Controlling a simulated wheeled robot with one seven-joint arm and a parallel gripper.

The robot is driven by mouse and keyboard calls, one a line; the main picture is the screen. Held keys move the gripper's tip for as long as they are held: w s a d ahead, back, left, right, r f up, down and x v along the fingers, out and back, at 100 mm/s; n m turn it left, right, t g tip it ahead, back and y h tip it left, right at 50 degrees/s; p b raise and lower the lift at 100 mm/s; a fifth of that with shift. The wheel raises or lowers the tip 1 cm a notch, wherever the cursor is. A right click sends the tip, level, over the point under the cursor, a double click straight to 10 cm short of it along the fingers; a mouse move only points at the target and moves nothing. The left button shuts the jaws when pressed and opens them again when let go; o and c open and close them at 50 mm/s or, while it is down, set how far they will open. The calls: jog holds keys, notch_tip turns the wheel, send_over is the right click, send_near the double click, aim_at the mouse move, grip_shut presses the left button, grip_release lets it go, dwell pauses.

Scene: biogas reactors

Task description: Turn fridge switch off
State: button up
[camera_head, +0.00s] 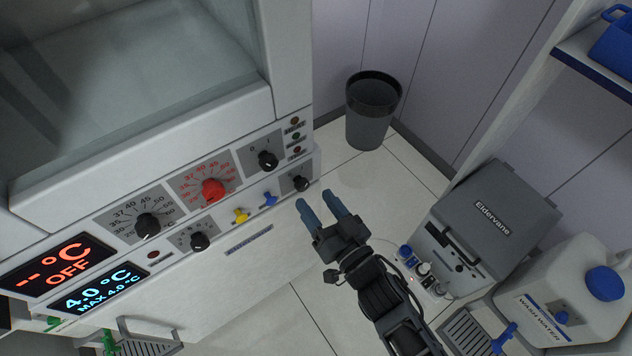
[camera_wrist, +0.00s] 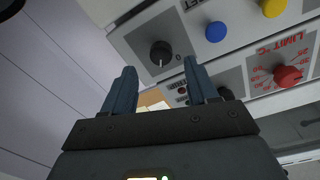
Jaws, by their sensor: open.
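The appliance's control panel has two black rotary switches at its right end. The lower switch (camera_head: 300,183) sits beside the blue button; in the wrist view this switch (camera_wrist: 161,53) has a pale pointer mark and a "0" to its right. The upper switch (camera_head: 267,159), marked 0 and 1, is partly hidden behind a finger in the wrist view (camera_wrist: 226,93). The upper display (camera_head: 62,268) reads "-- °C OFF" in red; the lower display (camera_head: 98,289) reads "4.0 °C" in cyan. My gripper (camera_head: 320,202) is open and empty, just right of the lower switch, apparently not touching it.
A red limit knob (camera_head: 213,190), a yellow button (camera_head: 240,215) and a blue button (camera_head: 269,199) lie near the switches. A dark bin (camera_head: 371,112) stands behind. A grey Eldervane box (camera_head: 495,217) and a wash water container (camera_head: 565,298) are at right.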

aim_at(305, 187)
jog(key=shift+x, duration=2.4)
jog(key=shift+a, duration=0.1)
jog(key=shift+s, duration=0.1)
jog(key=c, duration=1)
